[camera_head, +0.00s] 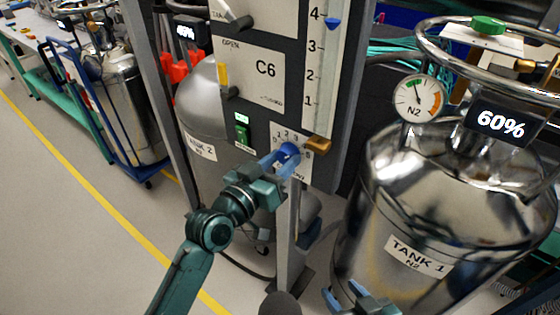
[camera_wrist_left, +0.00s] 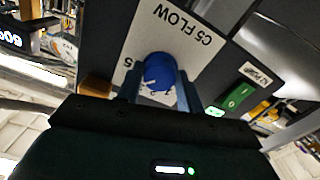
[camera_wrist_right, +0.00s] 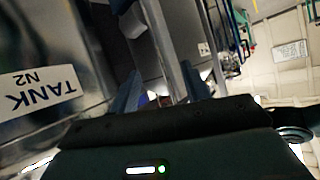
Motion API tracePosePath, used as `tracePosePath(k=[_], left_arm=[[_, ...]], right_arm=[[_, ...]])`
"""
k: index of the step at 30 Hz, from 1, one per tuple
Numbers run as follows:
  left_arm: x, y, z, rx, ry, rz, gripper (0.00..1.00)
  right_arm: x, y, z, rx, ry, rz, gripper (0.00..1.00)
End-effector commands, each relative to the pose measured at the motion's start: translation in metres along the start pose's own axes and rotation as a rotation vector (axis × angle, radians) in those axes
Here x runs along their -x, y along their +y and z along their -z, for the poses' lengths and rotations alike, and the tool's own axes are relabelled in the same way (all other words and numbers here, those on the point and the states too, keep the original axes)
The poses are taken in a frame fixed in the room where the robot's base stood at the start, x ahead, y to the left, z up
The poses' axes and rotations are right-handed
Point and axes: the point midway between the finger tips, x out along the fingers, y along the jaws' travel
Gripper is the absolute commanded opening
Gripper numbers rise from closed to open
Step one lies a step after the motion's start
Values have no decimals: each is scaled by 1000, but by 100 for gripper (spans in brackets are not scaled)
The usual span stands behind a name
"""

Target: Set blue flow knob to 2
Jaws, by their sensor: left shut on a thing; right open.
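The blue flow knob (camera_head: 289,151) sits on a white dial plate with numbers, low on the grey panel. In the left wrist view the knob (camera_wrist_left: 160,70) is beside the upside-down label C5 FLOW. A small white mark shows on its lower rim, but I cannot tell surely which number it points at. My left gripper (camera_head: 281,162) is shut on the knob, one finger on each side; its fingers also show in the left wrist view (camera_wrist_left: 158,92). My right gripper (camera_head: 346,294) is open and empty, low in front of tank 1.
A brown block (camera_head: 317,145) juts out right of the dial. A green switch (camera_head: 241,130) is at its left, and the C6 plate (camera_head: 262,72) is above. Steel tank 1 (camera_head: 440,200) stands close on the right, tank 2 (camera_head: 203,105) behind the panel. Floor at left is clear.

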Motion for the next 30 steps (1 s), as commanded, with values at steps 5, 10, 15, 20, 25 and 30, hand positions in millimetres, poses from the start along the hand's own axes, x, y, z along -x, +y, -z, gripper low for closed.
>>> tracePosePath(k=[5, 10, 15, 20, 25, 30], left_arm=[[0, 0, 1, 24, -1, 0, 14], [0, 1, 2, 95, -2, 0, 14], [0, 1, 2, 219, -2, 0, 14], [0, 2, 2, 366, -3, 1, 14], [0, 1, 2, 527, -3, 2, 14], [0, 2, 2, 684, -2, 2, 14]], right_arm=[[1, 0, 2, 3, 0, -1, 47], [5, 0, 8, 14, -3, -5, 47], [9, 0, 12, 31, -14, -9, 47], [13, 0, 14, 56, -29, -13, 47], [16, -1, 20, 79, -33, -14, 47], [18, 0, 24, 92, -39, -17, 47]])
